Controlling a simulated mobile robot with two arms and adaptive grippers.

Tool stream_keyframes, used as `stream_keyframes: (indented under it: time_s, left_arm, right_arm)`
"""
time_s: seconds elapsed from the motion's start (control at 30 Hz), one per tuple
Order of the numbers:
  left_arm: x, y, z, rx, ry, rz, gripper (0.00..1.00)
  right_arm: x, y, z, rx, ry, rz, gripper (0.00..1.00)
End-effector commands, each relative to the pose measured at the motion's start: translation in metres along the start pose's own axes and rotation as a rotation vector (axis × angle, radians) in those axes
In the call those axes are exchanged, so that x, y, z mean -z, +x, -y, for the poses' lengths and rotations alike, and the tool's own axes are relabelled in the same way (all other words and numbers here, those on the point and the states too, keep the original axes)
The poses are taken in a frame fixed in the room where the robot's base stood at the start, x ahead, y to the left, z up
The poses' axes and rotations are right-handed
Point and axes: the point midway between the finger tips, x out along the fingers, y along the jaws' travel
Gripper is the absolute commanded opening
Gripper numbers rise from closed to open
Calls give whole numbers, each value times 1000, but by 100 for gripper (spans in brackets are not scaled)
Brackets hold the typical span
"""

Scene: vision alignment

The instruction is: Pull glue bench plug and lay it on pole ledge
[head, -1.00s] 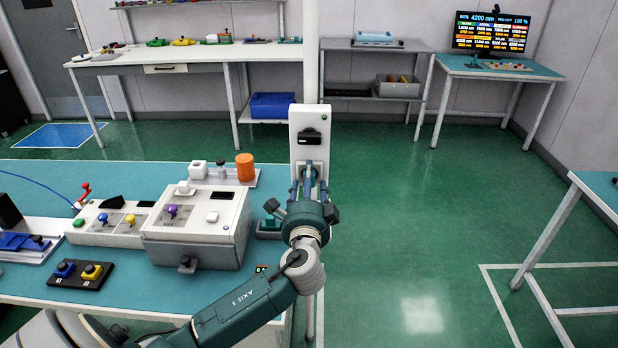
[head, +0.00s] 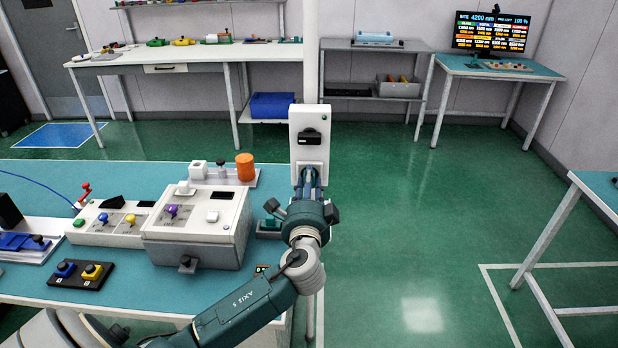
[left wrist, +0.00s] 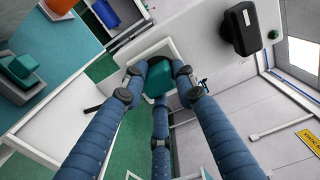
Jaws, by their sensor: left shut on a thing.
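My left gripper (head: 309,178) is at the lower part of the white panel (head: 322,146) on the pole, its fingers pointing away from the camera. In the left wrist view its blue fingers (left wrist: 158,84) are shut on a small teal piece (left wrist: 158,75), probably the plug. A white square-edged part (left wrist: 177,48) lies behind the piece; I cannot tell whether it is the ledge or whether they touch. A black fitting (head: 309,138) sits on the panel above the gripper and shows in the left wrist view (left wrist: 245,28). My right gripper is not in view.
The teal bench (head: 120,172) at left carries a white-grey box (head: 210,238) with a purple knob, an orange cylinder (head: 245,166) and a black two-button pad (head: 80,275). Green floor is open right of the pole. Another table (head: 600,195) stands at the right edge.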

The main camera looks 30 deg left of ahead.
Motion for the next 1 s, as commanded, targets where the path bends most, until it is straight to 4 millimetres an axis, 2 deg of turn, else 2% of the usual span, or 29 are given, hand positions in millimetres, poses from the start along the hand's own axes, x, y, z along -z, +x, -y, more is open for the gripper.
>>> stream_keyframes:
  time_s: [0.27, 1.0]
  left_arm:
    - [0, -3, 0, 0, -1, -1, 0]
    - [0, -33, 1, 1, -1, -1, 0]
  right_arm:
    - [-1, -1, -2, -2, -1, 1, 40]
    - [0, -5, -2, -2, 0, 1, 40]
